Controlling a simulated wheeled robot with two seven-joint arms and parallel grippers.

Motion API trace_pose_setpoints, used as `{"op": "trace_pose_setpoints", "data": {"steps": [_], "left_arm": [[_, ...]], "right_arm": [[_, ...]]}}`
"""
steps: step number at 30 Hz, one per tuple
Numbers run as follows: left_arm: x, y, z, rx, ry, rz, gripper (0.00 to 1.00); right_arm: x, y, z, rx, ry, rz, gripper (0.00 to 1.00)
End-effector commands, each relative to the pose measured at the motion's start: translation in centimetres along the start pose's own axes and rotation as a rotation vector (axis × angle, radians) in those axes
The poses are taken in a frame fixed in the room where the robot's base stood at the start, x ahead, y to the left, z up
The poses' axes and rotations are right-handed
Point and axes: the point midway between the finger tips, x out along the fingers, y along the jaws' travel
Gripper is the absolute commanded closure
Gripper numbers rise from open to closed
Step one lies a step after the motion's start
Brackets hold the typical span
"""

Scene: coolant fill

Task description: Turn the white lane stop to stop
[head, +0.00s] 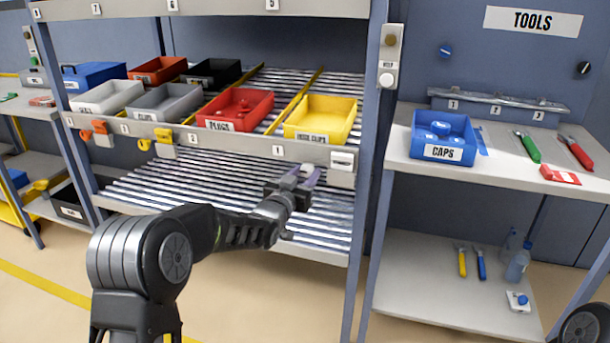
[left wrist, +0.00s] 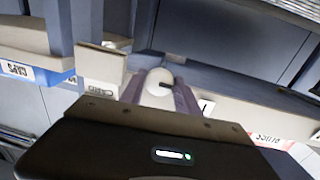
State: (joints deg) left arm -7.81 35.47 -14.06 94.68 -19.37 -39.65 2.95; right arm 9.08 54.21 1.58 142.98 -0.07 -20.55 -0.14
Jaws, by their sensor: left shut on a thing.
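The white lane stop (head: 306,168) is on the front rail of the rack, below the yellow hose clips bin. My left gripper (head: 300,180), with purple fingers, reaches up to it from below and is shut on it. In the left wrist view the rounded white end of the stop (left wrist: 159,82) shows between the two fingers (left wrist: 160,95). The fingers hide its sides, and I cannot tell which way it is turned. My right gripper is not in view.
An orange lane stop (head: 100,132) and a yellow lane stop (head: 162,141) are farther left along the rail. A red bin (head: 236,110) and a yellow bin (head: 321,118) stand above it. A rack post (head: 374,110) rises to the right.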

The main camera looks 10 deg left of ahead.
Motion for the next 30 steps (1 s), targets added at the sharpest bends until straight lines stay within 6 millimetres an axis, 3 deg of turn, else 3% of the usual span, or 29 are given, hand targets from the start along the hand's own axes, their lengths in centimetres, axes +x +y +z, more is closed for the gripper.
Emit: {"op": "trace_pose_setpoints", "data": {"steps": [10,30], "left_arm": [[-0.01,-0.05,0.01,0.0,0.0,-0.001,1.0],[-0.01,-0.06,0.08,0.014,-0.001,-0.002,1.0]], "right_arm": [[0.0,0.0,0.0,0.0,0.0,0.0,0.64],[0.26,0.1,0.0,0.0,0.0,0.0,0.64]]}}
